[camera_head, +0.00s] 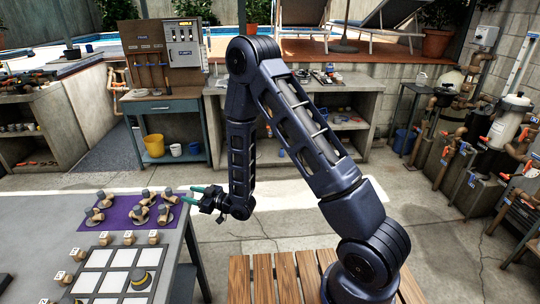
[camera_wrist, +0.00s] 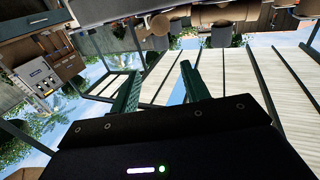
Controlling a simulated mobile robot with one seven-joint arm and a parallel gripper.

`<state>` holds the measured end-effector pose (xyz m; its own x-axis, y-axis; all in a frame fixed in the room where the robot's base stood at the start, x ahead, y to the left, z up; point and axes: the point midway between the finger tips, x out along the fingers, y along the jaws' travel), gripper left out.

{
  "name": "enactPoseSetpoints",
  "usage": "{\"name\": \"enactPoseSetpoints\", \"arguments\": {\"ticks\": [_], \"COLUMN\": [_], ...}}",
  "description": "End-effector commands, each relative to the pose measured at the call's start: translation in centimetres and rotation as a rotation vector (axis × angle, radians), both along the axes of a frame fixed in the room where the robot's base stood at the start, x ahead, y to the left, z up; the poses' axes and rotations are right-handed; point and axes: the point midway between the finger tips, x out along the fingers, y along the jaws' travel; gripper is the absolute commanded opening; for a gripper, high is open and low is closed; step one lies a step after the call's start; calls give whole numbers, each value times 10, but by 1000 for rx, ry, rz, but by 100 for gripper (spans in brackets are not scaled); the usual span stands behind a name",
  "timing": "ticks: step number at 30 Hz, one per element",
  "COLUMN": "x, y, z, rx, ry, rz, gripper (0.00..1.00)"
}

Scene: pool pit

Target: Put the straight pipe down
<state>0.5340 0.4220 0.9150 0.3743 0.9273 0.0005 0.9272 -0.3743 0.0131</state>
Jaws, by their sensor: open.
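My gripper (camera_head: 189,194) is beside the right edge of the purple mat (camera_head: 119,221) in the head view, its green fingers pointing left. In the wrist view the green fingers (camera_wrist: 160,68) are spread apart, with nothing held between them. Several small brown and grey pipe fittings (camera_head: 141,215) stand on the mat. I cannot tell which piece, if any, is the straight pipe. A grey round piece with a yellow ring (camera_head: 140,279) sits on a white square at the front of the table.
The grey table (camera_head: 40,228) carries a grid of white squares (camera_head: 98,257) with small numbered blocks (camera_head: 128,238) along its edges. A slatted wooden bench (camera_head: 262,284) is right of it. A workbench (camera_head: 165,104) with a yellow bucket (camera_head: 154,145) stands behind. Pipework lines the right wall.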

Motion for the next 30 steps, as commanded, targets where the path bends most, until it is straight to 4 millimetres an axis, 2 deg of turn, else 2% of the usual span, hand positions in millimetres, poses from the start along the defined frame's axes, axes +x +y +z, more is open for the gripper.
{"name": "enactPoseSetpoints", "arguments": {"ticks": [5,11,17,21,30], "x": [8,45,85,106,128], "y": [-3,-28,-70,-106,-195], "z": [7,38,75,101,156], "rx": [-18,-119,-246,-326,-473], "ry": [-3,-4,21,50,149], "rz": [-15,-96,-211,-296,-483], "gripper": [46,46,46,46,46]}}
